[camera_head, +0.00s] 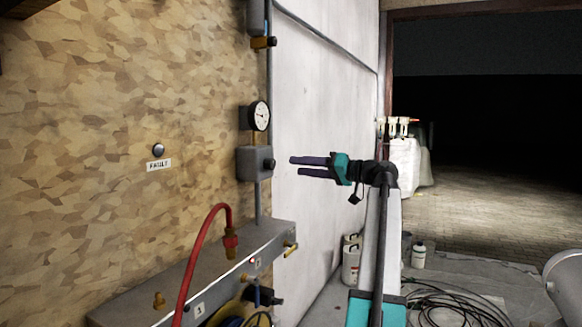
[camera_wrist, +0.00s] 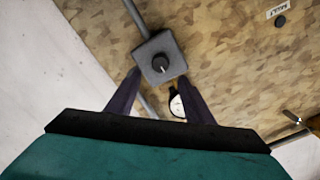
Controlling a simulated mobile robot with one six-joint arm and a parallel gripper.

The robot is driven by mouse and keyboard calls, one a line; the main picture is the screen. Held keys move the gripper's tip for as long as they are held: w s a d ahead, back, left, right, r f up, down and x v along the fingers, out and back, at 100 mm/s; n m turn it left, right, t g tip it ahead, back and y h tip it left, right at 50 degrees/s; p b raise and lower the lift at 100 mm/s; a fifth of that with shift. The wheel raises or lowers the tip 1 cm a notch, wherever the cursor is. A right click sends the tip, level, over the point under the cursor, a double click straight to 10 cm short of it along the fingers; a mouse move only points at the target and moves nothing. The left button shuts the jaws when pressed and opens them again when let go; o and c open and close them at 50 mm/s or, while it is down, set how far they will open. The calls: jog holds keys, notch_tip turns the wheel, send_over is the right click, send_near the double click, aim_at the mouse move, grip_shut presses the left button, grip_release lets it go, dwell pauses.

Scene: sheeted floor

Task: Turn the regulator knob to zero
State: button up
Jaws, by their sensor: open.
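The regulator knob (camera_head: 269,165) is a small dark knob on the front of a grey box (camera_head: 252,163), fixed to a pipe on the wall. In the wrist view the knob (camera_wrist: 160,64) sits on the grey box (camera_wrist: 166,48), beyond and between my fingers, with a pointer mark that is too small to read. My gripper (camera_head: 295,166) is open and empty, to the right of the knob, its fingers pointing left toward it with a gap between. A round white gauge (camera_head: 260,116) is mounted above the box; its reading is unclear. It shows partly behind a finger in the wrist view (camera_wrist: 176,106).
A grey metal bench (camera_head: 215,270) with a red hose (camera_head: 187,262) and brass fittings stands below. A FAULT label (camera_head: 159,165) and button are on the wall at left. Space around the gripper looks free.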

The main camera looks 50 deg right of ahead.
jog(key=v, duration=0.4)
jog(key=shift+s, duration=0.35)
dwell(0.3)
